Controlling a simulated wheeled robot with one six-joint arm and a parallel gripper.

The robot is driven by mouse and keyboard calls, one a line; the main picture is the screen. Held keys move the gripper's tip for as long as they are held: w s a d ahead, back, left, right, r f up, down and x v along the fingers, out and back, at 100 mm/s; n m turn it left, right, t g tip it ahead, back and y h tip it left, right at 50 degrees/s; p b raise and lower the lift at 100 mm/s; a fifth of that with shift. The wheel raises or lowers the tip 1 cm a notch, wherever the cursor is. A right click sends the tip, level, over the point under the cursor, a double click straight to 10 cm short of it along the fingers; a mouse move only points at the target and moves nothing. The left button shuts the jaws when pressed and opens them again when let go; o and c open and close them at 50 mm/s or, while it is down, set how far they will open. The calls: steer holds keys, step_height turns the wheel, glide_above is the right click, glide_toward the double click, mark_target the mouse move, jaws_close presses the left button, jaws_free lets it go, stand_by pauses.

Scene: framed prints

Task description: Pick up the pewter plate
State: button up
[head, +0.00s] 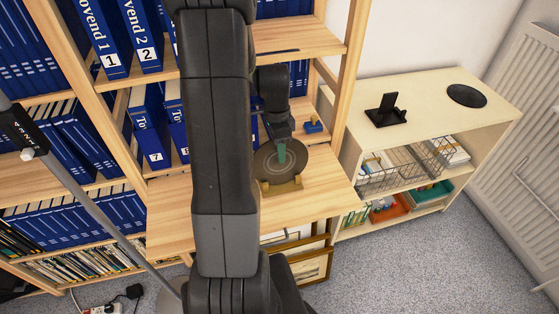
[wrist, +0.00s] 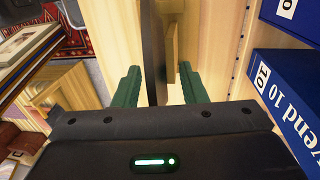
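The pewter plate (head: 267,165) is a dark grey disc with ringed markings, standing upright on a small wooden stand (head: 282,187) on the shelf's pull-out board. In the wrist view the plate (wrist: 154,45) shows edge-on as a dark upright strip. My gripper (head: 283,150) is at the plate's upper part, with green fingers. In the wrist view my gripper (wrist: 160,82) is open, one finger on each side of the plate's edge, with gaps visible.
Blue binders (head: 150,125) fill the wooden shelves behind and left. A small blue object (head: 313,126) lies right of the gripper. A low cabinet (head: 430,100) with a black stand (head: 387,110) is at right. Framed prints (head: 310,267) lean below the board (head: 325,185), which has bare room around the stand.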

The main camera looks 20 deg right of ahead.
jaws_close()
step_height(320, 180, up, 18)
stand_by(0.9)
steer(key=shift+r, duration=0.1)
step_height(320, 180, up, 4)
steer(key=p, duration=0.4)
stand_by(0.6)
